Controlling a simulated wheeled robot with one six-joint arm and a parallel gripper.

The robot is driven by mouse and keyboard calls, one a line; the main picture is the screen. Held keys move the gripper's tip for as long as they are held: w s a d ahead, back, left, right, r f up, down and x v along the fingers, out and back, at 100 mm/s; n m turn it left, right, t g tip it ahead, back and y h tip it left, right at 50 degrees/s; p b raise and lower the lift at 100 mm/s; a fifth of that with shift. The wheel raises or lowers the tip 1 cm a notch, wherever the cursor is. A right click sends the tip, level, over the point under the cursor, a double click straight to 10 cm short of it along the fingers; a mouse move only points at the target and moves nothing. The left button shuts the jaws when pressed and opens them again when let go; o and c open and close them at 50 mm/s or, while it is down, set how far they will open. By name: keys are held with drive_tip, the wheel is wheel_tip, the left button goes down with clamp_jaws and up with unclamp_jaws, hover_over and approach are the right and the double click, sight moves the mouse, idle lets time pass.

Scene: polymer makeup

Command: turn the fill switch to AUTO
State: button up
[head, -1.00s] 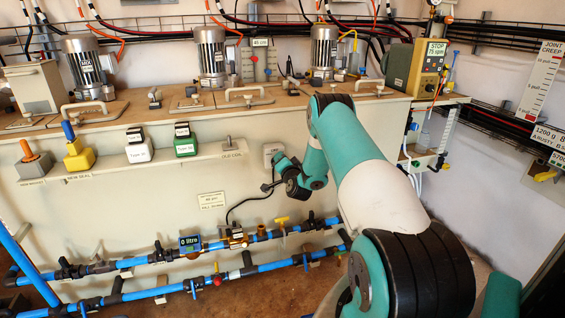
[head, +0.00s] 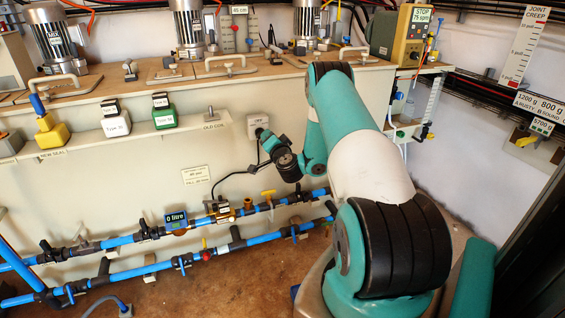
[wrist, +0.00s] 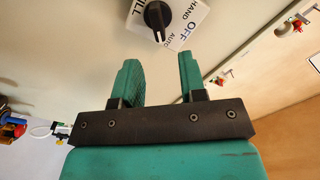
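The fill switch shows at the top of the wrist view as a black rotary knob (wrist: 158,15) on a white plate lettered HAND, OFF and AUTO, cut off by the frame edge. I cannot tell for certain which word the knob points at. In the head view the white switch box (head: 257,125) is on the front of the tank, its face partly hidden by my gripper. My gripper (wrist: 158,60) is open and empty, its two green fingers apart and the knob beyond their tips. In the head view my gripper (head: 264,137) is close to the box.
Blue pipes with valves and a litre meter (head: 176,220) run low along the tank. A ledge left of the switch carries yellow, white and green blocks (head: 164,117). A black cable (head: 228,178) hangs below the switch. A pump box (head: 412,35) stands above right.

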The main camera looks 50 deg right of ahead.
drive_tip(key=b+v, duration=1.1)
drive_tip(key=b, duration=0.7)
drive_tip(key=shift+s, duration=0.3)
